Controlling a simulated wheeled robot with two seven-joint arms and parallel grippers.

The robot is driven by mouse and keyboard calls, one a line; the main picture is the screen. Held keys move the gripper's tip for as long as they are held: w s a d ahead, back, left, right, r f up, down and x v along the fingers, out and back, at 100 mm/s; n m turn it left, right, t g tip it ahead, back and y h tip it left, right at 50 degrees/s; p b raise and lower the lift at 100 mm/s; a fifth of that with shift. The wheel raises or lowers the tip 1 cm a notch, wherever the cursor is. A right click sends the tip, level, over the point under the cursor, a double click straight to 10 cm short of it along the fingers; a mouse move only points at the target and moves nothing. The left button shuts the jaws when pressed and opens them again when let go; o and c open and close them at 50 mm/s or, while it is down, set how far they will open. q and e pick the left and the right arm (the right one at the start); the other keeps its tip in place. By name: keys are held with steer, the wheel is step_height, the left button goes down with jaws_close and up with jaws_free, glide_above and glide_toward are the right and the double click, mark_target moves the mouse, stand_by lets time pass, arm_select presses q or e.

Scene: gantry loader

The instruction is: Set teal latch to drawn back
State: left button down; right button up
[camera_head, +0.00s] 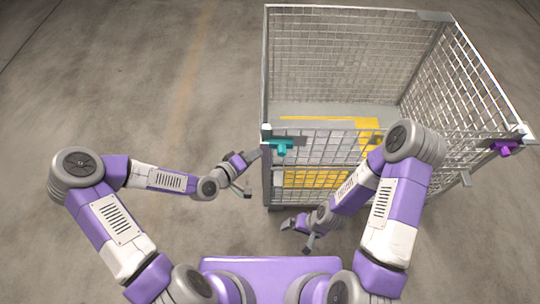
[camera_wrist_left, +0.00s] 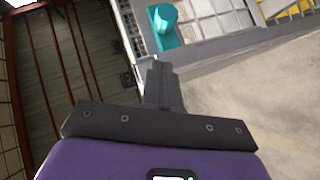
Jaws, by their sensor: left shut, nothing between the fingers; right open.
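The teal latch (camera_head: 281,147) sits at the near left corner of the wire mesh cage, on its top front rail. My left gripper (camera_head: 257,154) is just left of the latch, with its fingers shut and empty. In the left wrist view the shut fingertips (camera_wrist_left: 160,68) point toward the teal latch (camera_wrist_left: 166,27), with a small gap showing in the picture; contact is hard to judge. My right gripper (camera_head: 302,230) is open, low in front of the cage and away from the latch.
The mesh cage (camera_head: 436,62) has tall walls at the back and right and a lower front. A purple latch (camera_head: 503,149) is at its right corner. Yellow and grey surfaces (camera_head: 368,125) show inside. The floor (camera_head: 130,60) to the left is clear.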

mark_target(280, 155)
arm_select(q)
steer(key=w+d+f, duration=0.1)
steer(key=d+f, duration=0.1)
steer(key=d, duration=0.3)
steer(key=shift+w+f+b, duration=0.35)
steer(key=shift+w+b, duration=0.05)
steer(key=shift+d, duration=0.1)
steer(key=d, duration=0.3)
steer(key=shift+d+b, duration=0.15)
steer(key=shift+b, duration=0.15)
steer(key=shift+r, duration=0.15)
